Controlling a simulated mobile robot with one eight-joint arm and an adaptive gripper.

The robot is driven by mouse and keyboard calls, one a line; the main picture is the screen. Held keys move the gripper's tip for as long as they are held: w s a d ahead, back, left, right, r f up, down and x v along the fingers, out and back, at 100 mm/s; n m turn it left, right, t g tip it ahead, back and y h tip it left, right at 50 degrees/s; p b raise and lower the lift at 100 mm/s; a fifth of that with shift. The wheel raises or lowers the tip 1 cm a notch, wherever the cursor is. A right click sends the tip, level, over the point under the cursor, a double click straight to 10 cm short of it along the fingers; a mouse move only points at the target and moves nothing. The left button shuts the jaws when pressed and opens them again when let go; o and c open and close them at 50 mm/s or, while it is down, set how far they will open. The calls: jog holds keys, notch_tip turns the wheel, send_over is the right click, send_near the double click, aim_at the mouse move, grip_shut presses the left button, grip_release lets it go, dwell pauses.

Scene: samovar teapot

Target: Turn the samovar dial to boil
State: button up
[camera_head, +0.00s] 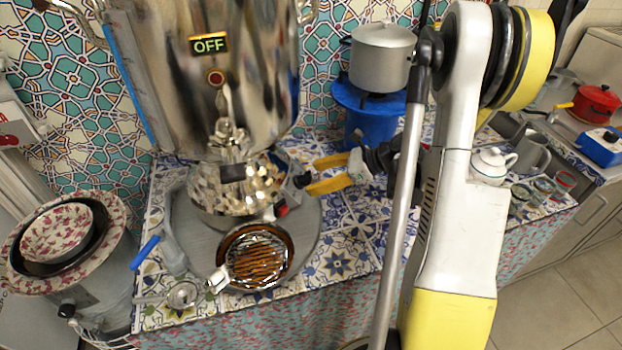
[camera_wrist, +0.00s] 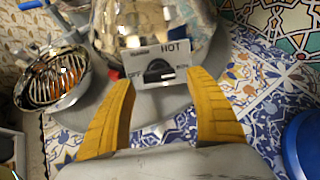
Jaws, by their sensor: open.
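The samovar (camera_head: 255,70) is a large shiny metal urn at the upper left in the head view, with a lit OFF sign (camera_head: 209,44) on its body. In the wrist view, a white panel (camera_wrist: 178,50) at its lower part carries the words OFF and HOT and a third, unclear label at right. A dark dial (camera_wrist: 157,71) sits in the panel's middle; its exact pointing is too small to tell. My gripper (camera_head: 311,176) has its yellow fingers apart, right of the samovar base. In the wrist view the gripper (camera_wrist: 161,80) straddles the dial's line of sight, with nothing held.
A blue stove (camera_head: 370,103) with a pot (camera_head: 382,58) is behind at right. A white teapot (camera_head: 491,165) and cups stand further right. Patterned tiles between are clear.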

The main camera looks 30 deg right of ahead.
jog(key=v, duration=1)
jog(key=shift+s, duration=0.15)
jog(key=shift+r, duration=0.1)
jog(key=a+r+n+g+h, duration=0.25)
jog(key=a+n, duration=0.35)
jog(key=a, duration=0.3)
jog(key=s+a+r+n+h, duration=0.2)
jog(key=s+a+n, duration=0.3)
jog(key=n, duration=0.5)
jog(key=s+a+r+n+t+h, duration=0.1)
jog(key=s+a+r+n+h, duration=0.2)
jog(key=a+n, duration=0.6)
jog(key=shift+s+r+n+h, duration=0.3)
jog(key=shift+s+n+h, duration=0.15)
jog(key=shift+s+n, duration=0.4)
jog(key=shift+s+a, duration=0.15)
